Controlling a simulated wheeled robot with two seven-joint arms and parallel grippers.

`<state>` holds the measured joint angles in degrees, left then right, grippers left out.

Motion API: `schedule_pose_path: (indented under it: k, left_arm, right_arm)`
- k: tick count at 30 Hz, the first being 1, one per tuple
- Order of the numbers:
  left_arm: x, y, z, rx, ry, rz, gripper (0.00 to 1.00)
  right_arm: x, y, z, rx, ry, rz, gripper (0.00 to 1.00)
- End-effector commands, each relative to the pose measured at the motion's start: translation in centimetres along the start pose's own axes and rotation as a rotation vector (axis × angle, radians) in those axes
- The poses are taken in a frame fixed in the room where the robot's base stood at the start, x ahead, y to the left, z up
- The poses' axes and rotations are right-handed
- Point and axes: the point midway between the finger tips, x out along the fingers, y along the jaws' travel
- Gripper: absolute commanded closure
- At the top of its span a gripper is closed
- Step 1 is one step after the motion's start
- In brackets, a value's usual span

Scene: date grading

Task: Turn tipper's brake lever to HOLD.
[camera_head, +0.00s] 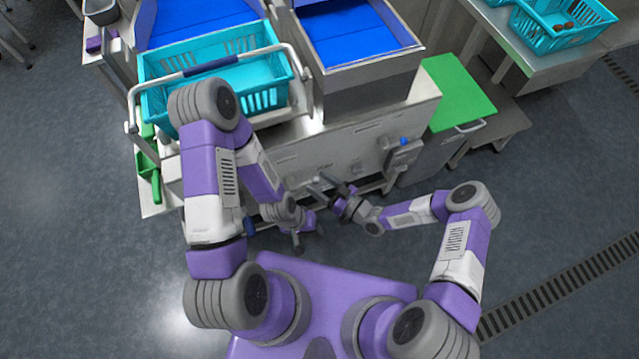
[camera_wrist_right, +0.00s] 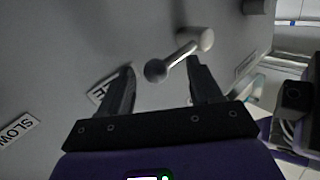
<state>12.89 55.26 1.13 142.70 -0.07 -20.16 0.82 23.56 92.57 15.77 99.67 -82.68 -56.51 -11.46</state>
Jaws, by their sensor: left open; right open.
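In the right wrist view, the brake lever (camera_wrist_right: 180,56) is a pale rod running from a round hub (camera_wrist_right: 202,38) to a dark ball knob (camera_wrist_right: 155,71). The knob lies in the gap between the fingertips of my open right gripper (camera_wrist_right: 160,75); I cannot tell whether a finger touches it. A label reading in part "EE" (camera_wrist_right: 97,92) is partly covered by the left-hand finger. My right gripper is also in the head view (camera_head: 337,190), close to the steel front panel (camera_head: 350,150). My left gripper (camera_head: 305,232) is open, lower and to the left, holding nothing visible. No HOLD word is readable.
A "SLOW" label (camera_wrist_right: 18,130) is on the grey panel. A teal crate (camera_head: 205,90) sits in the frame at the upper left, beside a blue-lined tray (camera_head: 350,72). A control box with a blue knob (camera_head: 403,150) is right of my right gripper. Open floor lies either side.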

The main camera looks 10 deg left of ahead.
Motion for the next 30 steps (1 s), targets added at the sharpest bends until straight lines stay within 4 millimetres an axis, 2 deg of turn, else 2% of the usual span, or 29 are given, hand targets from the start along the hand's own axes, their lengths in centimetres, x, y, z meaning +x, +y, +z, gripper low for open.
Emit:
schedule_pose_path:
  k: [10, 22, 23, 30]
  left_arm:
    - [0.06, -0.02, 0.00, 0.000, 0.000, 0.000, 0.57]
    - [0.06, -0.02, 0.00, 0.000, 0.000, 0.000, 0.57]
    - [0.06, -0.02, 0.00, 0.000, 0.000, 0.000, 0.57]
    - [0.01, -0.01, 0.00, 0.000, 0.000, 0.000, 0.57]
  right_arm:
    - [0.55, 0.00, -0.02, 0.001, -0.001, 0.001, 0.36]
    - [0.53, 0.13, -0.04, 0.000, -0.001, 0.004, 0.97]
    - [0.52, 0.14, -0.04, 0.000, -0.001, 0.004, 1.00]
    - [0.71, 0.14, -0.16, -0.007, -0.006, 0.003, 1.00]
